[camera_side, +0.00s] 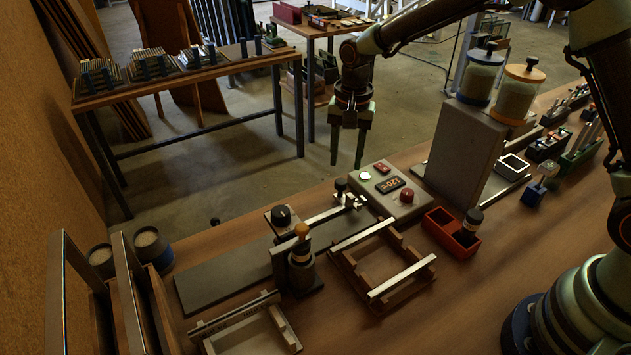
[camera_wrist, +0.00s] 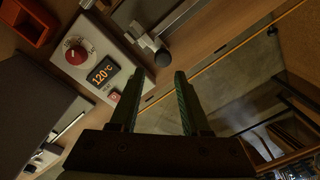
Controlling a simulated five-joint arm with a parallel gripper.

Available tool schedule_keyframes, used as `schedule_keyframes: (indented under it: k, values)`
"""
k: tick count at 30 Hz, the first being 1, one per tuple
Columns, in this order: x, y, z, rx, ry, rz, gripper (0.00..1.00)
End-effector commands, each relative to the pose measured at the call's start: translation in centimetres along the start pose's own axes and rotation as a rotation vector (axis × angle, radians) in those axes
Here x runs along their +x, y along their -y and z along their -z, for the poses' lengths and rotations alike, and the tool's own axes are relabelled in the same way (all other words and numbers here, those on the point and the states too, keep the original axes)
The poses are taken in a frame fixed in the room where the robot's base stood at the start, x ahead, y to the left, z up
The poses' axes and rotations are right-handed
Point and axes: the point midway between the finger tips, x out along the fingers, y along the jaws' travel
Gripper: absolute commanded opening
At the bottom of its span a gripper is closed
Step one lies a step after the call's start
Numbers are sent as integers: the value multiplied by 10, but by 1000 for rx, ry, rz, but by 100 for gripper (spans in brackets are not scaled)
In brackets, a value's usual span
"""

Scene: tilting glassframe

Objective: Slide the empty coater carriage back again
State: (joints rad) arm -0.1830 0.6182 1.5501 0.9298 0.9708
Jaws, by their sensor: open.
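My gripper (camera_side: 347,160) is open and empty, fingers pointing down, raised behind the control box in the side view. In the wrist view my gripper (camera_wrist: 158,78) shows two parted dark fingers with nothing between them. The coater is a long dark flat bed (camera_side: 222,282) on the bench. A silver bar (camera_side: 325,215) and a small black-knobbed fitting (camera_side: 342,188) lie at its far right end; the fitting also shows in the wrist view (camera_wrist: 147,40). A dark upright with an orange-brown top (camera_side: 301,258) stands at the bed's near side. I cannot tell which part is the carriage.
The control box (camera_side: 392,192) with a 120°C display stands right of the coater. A wooden frame (camera_side: 385,262) and a red bin (camera_side: 450,232) are near it. A tall grey hopper stand (camera_side: 465,150) rises to the right. Floor shows beyond the bench's back edge.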

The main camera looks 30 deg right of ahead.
Motion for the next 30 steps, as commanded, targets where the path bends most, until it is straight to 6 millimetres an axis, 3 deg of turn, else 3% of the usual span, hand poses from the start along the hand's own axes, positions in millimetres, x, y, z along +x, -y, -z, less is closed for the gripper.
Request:
schedule_keyframes:
  k: [3,9,25,30]
  values:
    - [-26,1,1,1,-3,4,47]
    - [-55,0,1,1,-2,3,47]
    - [-67,-1,1,-2,-1,2,47]
    - [-88,-15,0,-60,-25,32,47]
